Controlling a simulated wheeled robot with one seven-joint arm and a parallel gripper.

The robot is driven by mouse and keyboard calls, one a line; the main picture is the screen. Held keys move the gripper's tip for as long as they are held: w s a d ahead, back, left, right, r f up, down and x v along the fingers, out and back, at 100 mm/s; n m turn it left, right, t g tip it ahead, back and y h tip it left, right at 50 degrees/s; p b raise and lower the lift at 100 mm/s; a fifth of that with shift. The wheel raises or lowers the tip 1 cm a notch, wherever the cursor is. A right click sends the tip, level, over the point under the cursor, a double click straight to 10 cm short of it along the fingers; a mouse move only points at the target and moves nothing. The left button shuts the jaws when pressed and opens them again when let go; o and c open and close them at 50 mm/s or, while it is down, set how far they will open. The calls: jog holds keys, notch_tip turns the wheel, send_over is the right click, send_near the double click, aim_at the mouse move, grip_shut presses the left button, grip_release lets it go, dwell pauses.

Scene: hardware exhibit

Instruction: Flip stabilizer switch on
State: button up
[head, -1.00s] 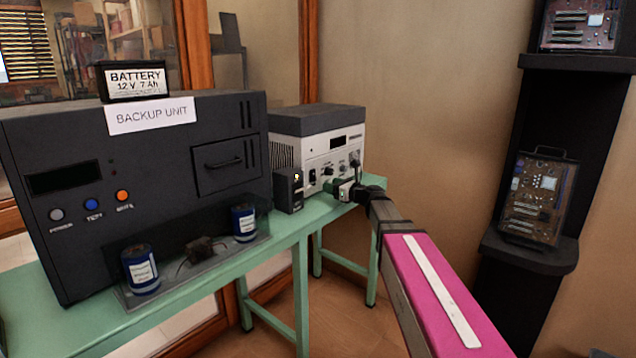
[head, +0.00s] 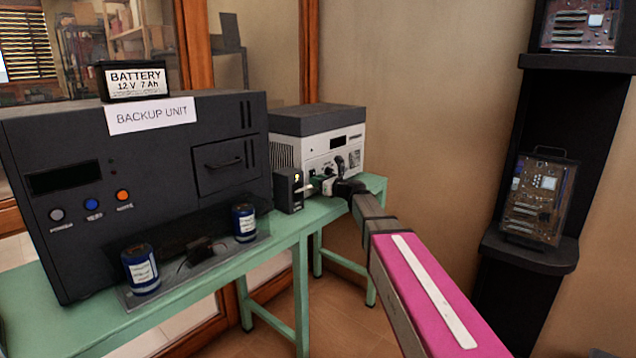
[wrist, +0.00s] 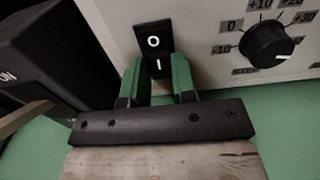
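In the head view my gripper (head: 328,186) is low at the unit's front and hides the switch. A small black box (head: 288,190) with a lit yellow spot stands left of it; the wrist view shows its ON label. Which unit is the stabilizer is not readable.
A round black knob (wrist: 268,46) with a number scale is right of the switch. The large dark backup unit (head: 60,140), with a battery (head: 135,82) on top, fills the left of the green table (head: 200,280). Blue cans (head: 141,270) stand before it. A black shelf (head: 528,255) is at right.

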jog(key=shift+f+t+y, duration=0.15)
jog(key=shift+t+y, duration=0.25)
jog(key=shift+y, duration=0.1)
dwell(0.3)
jog(key=o, duration=0.9)
jog(key=v, duration=1)
jog(key=shift+s+d, duration=0.2)
jog(key=shift+d, duration=0.05)
